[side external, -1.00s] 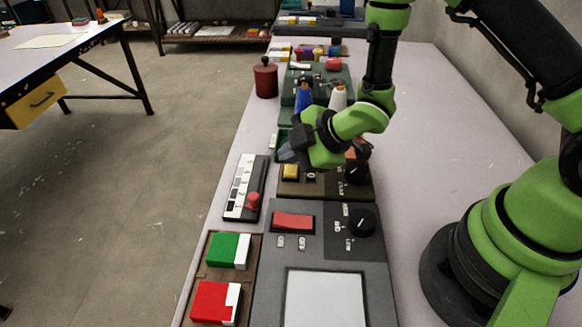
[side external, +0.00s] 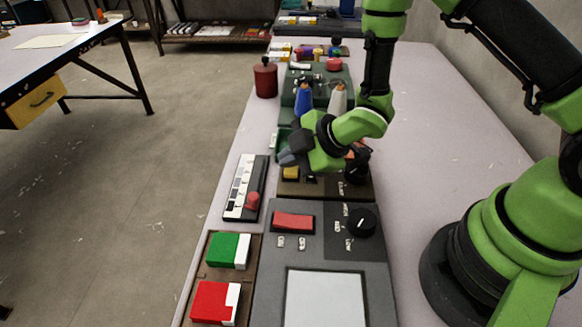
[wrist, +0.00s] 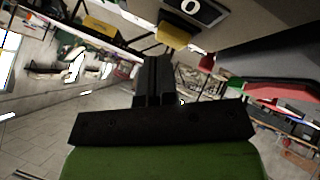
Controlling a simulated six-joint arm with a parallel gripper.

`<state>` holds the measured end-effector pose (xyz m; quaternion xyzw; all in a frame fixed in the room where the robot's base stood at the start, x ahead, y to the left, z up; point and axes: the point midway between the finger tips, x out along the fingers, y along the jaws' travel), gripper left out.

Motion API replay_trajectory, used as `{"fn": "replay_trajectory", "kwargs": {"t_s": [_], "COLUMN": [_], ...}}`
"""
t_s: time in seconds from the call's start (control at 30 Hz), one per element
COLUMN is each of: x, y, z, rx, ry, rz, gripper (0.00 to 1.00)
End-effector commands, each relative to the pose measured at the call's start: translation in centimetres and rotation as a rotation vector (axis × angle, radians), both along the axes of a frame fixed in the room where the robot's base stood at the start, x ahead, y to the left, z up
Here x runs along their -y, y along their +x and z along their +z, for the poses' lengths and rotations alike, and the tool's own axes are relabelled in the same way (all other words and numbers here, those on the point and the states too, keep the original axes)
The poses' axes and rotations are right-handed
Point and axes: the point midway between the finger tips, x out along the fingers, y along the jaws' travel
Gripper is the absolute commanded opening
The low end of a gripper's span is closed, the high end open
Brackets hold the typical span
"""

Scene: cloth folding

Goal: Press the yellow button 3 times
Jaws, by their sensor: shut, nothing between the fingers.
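The yellow button (side external: 290,173) sits at the left end of a dark brown panel (side external: 325,189) in the side view. In the wrist view the yellow button (wrist: 174,36) is at the top centre, below a dark plate (wrist: 199,10) marked "0". My gripper (side external: 286,158) is shut and empty, with its fingertips just behind and above the button. In the wrist view the dark shut fingers (wrist: 155,66) end just below the button. I cannot tell whether they touch it. The gripper hides part of the panel.
A grey panel with a red switch (side external: 293,221) and black knob (side external: 361,222) is nearer the camera. The table's right side is clear.

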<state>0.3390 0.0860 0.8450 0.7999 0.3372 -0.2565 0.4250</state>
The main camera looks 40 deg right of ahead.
Motion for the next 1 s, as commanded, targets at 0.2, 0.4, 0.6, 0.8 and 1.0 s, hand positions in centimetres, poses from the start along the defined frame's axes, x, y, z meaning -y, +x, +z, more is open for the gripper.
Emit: {"fn": "replay_trajectory", "kwargs": {"t_s": [0.2, 0.4, 0.6, 0.8, 1.0], "x": [0.01, 0.01, 0.01, 0.0, 0.0], "y": [0.02, 0.01, 0.01, 0.03, 0.04], "z": [0.01, -0.11, -0.36, -0.58, -0.83], "rx": [0.001, 0.0, -0.001, 0.001, 0.001], "ry": [0.0, 0.0, 0.0, 0.0, 0.001], "rz": [-0.001, 0.0, -0.001, -0.001, -0.001], "gripper": [0.0, 0.0, 0.0, 0.0, 0.0]}}
